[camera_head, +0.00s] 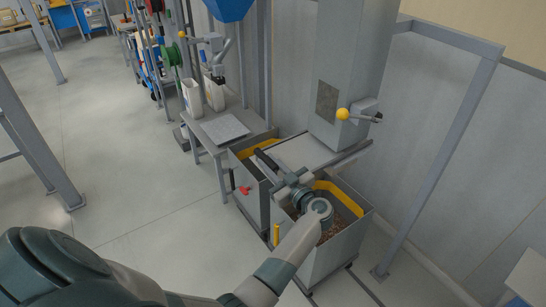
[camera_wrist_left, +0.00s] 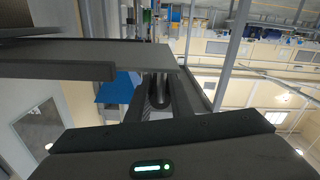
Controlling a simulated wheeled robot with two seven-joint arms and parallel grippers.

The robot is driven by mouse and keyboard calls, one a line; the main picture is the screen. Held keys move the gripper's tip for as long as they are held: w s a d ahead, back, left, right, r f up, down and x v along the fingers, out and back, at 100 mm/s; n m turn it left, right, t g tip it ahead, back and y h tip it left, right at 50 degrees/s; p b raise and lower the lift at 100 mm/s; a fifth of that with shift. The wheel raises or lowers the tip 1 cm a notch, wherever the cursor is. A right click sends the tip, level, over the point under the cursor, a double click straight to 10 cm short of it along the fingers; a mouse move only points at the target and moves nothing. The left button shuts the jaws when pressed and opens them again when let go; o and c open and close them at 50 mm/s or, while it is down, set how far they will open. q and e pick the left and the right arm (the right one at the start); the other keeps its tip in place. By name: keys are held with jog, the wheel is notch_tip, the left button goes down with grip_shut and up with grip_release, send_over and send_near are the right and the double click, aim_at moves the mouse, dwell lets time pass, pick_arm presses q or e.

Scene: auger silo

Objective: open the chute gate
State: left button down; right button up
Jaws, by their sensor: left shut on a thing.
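The chute gate (camera_head: 303,150) is a flat light-grey plate at the foot of the grey silo column (camera_head: 352,70), sticking out over the bins. In the left wrist view a grey plate (camera_wrist_left: 90,58) spans the upper left. My left gripper (camera_head: 266,161) is at the plate's front edge, above the bins. It is shut on a dark bar, seemingly the gate handle (camera_wrist_left: 160,92), which shows between the fingers in the left wrist view. The fingers partly hide the handle. How far the gate stands open cannot be told. My right gripper is not in view.
A bin with brown pellets (camera_head: 361,229) stands under my wrist, beside another yellow-edged bin (camera_head: 245,199). A lever with a yellow knob (camera_head: 343,115) juts from the column. A small table (camera_head: 253,122) stands left. A slanted post (camera_head: 440,165) rises right.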

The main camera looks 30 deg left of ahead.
pick_arm(q)
jog(key=shift+s, duration=0.3)
jog(key=shift+a+f, duration=0.1)
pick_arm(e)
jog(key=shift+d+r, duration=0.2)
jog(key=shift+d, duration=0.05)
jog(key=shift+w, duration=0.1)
pick_arm(q)
jog(key=c, duration=1.6)
grip_release()
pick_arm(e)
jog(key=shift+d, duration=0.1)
pick_arm(q)
jog(key=shift+d, duration=0.2)
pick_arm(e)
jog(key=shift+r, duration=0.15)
